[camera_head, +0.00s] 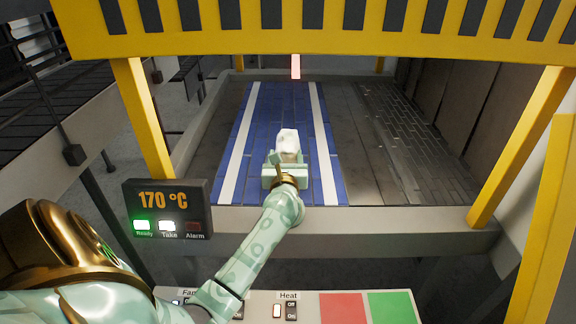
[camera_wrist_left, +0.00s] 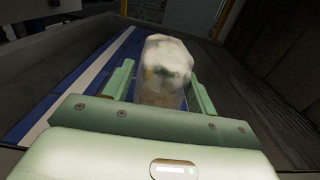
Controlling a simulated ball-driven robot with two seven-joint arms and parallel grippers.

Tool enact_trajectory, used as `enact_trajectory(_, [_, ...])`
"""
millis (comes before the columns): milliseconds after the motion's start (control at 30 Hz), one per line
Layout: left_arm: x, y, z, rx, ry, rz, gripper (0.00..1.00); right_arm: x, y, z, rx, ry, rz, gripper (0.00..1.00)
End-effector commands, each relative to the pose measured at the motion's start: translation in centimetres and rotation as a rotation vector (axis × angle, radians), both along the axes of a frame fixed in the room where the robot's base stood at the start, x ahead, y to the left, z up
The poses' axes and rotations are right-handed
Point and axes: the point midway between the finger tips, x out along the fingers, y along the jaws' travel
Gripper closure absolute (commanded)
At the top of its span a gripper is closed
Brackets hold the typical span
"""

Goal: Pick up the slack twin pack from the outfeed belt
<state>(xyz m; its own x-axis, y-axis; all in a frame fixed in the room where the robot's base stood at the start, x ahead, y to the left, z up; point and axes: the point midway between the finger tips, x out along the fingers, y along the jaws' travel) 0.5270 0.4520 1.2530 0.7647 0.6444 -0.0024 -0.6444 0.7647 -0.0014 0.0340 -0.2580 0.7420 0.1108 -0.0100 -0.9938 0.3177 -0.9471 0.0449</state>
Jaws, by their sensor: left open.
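The slack twin pack (camera_head: 288,141) is a pale, whitish wrapped bundle on the blue outfeed belt (camera_head: 262,110). In the left wrist view the pack (camera_wrist_left: 166,68) looks crumpled, with a cloudy wrap and darker contents showing through. My left gripper (camera_head: 286,160) is over the belt at the near side of the pack. In the left wrist view its two green fingers (camera_wrist_left: 160,88) stand open on either side of the pack, with a gap visible at the right finger. Whether the left finger touches the pack I cannot tell. My right gripper is not in view.
A yellow slatted guard (camera_head: 330,45) spans above the belt on yellow posts (camera_head: 143,118). A display (camera_head: 167,208) reads 170 °C, with Ready and Take lit. A panel with a red (camera_head: 343,308) and a green pad (camera_head: 392,308) is in front. The belt around the pack is clear.

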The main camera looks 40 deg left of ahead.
Motion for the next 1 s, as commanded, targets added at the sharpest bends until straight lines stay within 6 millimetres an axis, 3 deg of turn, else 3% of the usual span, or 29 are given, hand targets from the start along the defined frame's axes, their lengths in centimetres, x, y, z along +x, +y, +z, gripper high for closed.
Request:
enact_trajectory(400, [4.4,2.9,0.4,0.002,0.001,0.000,0.43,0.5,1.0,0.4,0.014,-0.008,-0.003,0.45])
enact_trajectory(667, [4.7,3.1,0.4,0.001,0.001,0.000,0.43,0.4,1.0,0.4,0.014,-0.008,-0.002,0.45])
enact_trajectory(867, [4.7,3.1,0.4,0.001,0.001,0.000,0.96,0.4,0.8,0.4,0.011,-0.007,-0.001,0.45])
enact_trajectory(900, [4.7,3.1,0.4,0.001,0.001,0.000,1.00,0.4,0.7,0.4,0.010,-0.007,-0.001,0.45])
enact_trajectory(1000, [4.7,3.1,0.5,0.003,-0.002,-0.001,1.00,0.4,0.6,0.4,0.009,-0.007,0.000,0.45])
